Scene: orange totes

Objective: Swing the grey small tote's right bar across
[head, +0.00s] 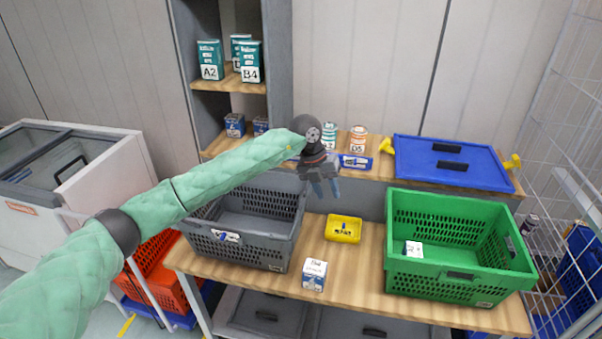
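The grey small tote (281,252) stands on the left part of the wooden table, with slotted walls and a white label on its front. Its inside looks empty where I can see it. I cannot clearly make out a separate bar on its right side. My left arm reaches over the tote's back, hiding part of its far rim. My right gripper is not in view.
A small yellow bin (343,238) and a white-blue box (314,275) stand right of the tote. A wire cage borders the right.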

